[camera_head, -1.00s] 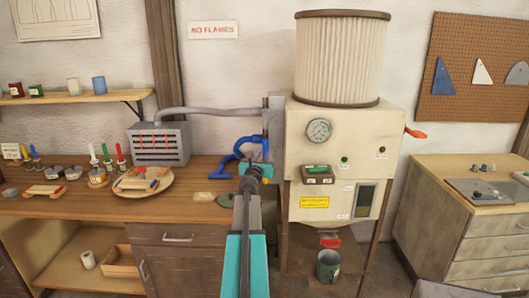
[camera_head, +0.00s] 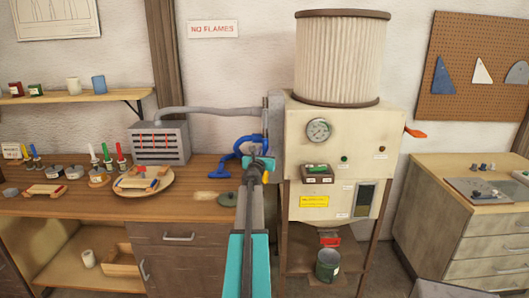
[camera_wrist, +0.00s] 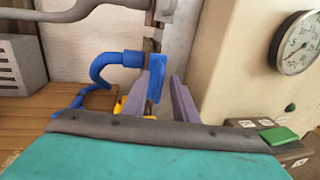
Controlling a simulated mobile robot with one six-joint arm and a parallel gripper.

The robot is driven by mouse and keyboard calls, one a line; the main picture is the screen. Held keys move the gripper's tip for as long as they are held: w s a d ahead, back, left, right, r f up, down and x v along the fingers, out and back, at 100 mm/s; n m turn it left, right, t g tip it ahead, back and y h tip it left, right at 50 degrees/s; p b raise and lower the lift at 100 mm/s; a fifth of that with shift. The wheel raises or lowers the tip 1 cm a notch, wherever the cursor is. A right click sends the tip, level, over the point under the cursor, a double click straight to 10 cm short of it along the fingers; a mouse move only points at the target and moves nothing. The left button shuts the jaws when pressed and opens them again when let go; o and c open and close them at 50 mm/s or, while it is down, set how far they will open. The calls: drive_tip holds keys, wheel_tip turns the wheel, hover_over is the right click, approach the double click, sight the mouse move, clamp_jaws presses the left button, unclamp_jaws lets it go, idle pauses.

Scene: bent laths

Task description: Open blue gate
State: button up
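A blue part, which I take for the blue gate (camera_head: 243,147), shows beside the left side of the cream machine, above the bench. In the wrist view its flat blue tab (camera_wrist: 157,78) stands upright, with a curved blue arm running left and down from it. My gripper (camera_head: 263,164) is at this blue part; in the wrist view my gripper (camera_wrist: 162,92) has its two purple-grey fingers apart. The tab appears between them, nearer the left finger. I cannot tell whether either finger touches it. My arm and wrist hide the part's lower area in the head view.
The cream machine (camera_head: 335,130) stands close right of my gripper, with a gauge (camera_wrist: 298,43) and green switch. A grey pipe (camera_head: 210,112) runs behind to a vented box (camera_head: 159,143). The wooden bench (camera_head: 100,203) holds a round board (camera_head: 143,189) and small tools.

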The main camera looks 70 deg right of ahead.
clamp_jaws()
drive_tip(key=shift+s, duration=0.1)
idle(1.2)
